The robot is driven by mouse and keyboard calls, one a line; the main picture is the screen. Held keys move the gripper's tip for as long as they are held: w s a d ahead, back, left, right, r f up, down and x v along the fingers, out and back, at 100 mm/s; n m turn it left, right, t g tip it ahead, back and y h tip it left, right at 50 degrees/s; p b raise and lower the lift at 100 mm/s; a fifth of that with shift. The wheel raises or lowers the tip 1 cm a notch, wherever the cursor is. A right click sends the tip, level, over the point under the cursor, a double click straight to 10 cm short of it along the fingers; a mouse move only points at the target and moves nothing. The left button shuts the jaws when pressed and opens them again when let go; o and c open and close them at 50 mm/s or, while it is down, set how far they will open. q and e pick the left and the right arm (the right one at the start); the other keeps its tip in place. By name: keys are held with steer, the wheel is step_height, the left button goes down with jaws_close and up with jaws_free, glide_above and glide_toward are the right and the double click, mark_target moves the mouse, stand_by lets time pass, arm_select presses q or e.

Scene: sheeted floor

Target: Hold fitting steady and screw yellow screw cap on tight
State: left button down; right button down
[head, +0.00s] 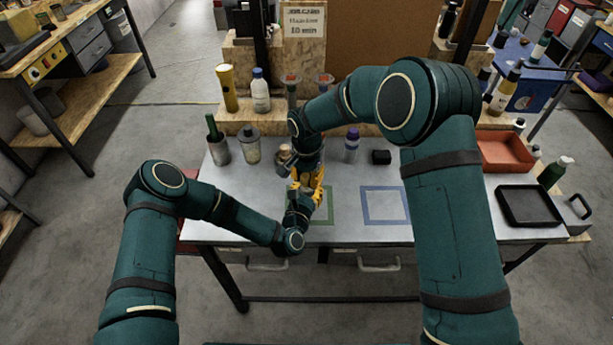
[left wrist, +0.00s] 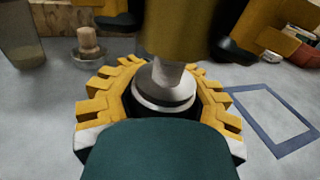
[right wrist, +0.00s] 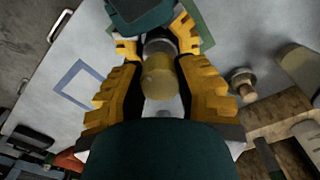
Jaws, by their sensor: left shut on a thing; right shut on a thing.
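My left gripper (head: 300,203) and right gripper (head: 309,180) meet over the front of the table, the right one above the left. In the left wrist view the left jaws (left wrist: 160,88) are shut around a grey metal fitting (left wrist: 165,92), which stands up between them. The yellow screw cap (left wrist: 190,35) is right above it, blurred. In the right wrist view the right jaws (right wrist: 158,62) are shut on the cap (right wrist: 158,80), in line with the grey fitting (right wrist: 160,46). I cannot tell how far the cap sits on the thread. The grippers hide both parts in the head view.
A green square outline (head: 326,207) lies under the grippers and a blue one (head: 384,204) to the right. Bottles and jars stand along the back, including a purple-capped bottle (head: 352,147). A black tray (head: 528,206) and red bin (head: 505,151) are at the right.

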steer(key=shift+f, duration=0.8)
stand_by(0.4)
steer(key=c, duration=1.3)
jaws_free()
steer(key=shift+c, duration=0.2)
jaws_close()
